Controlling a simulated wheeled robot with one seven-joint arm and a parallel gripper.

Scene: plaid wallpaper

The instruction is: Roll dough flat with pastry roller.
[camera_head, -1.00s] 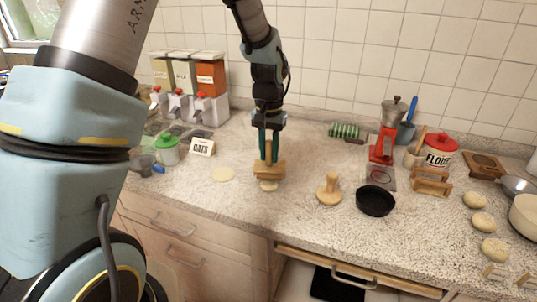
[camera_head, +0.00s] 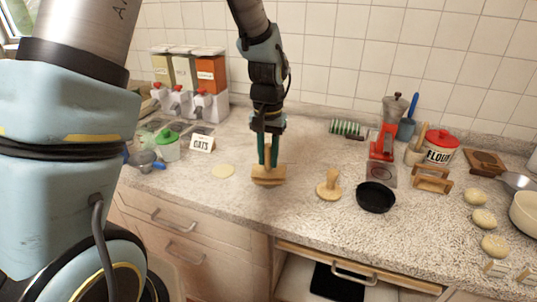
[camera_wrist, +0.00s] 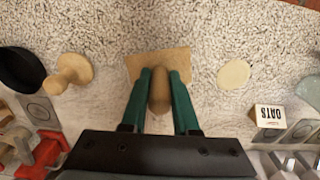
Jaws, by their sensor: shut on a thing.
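My gripper (camera_head: 268,164) is shut on the upright handle of the wooden pastry roller (camera_head: 268,180). The roller's broad head is down at the counter near its front edge. In the wrist view my gripper (camera_wrist: 160,85) has the rounded handle between its green fingers, with the roller's flat head (camera_wrist: 145,61) beyond. No dough shows around the head; any beneath it is hidden. A flat, pale dough disc (camera_head: 223,171) lies to the left of the roller; it also shows in the wrist view (camera_wrist: 234,74).
A round wooden press (camera_head: 329,188) and a black pan (camera_head: 375,197) stand to the right. Several dough balls (camera_head: 483,219) lie farther right. An oats sign (camera_head: 202,143) and dispensers (camera_head: 190,90) are back left. The counter behind the roller is clear.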

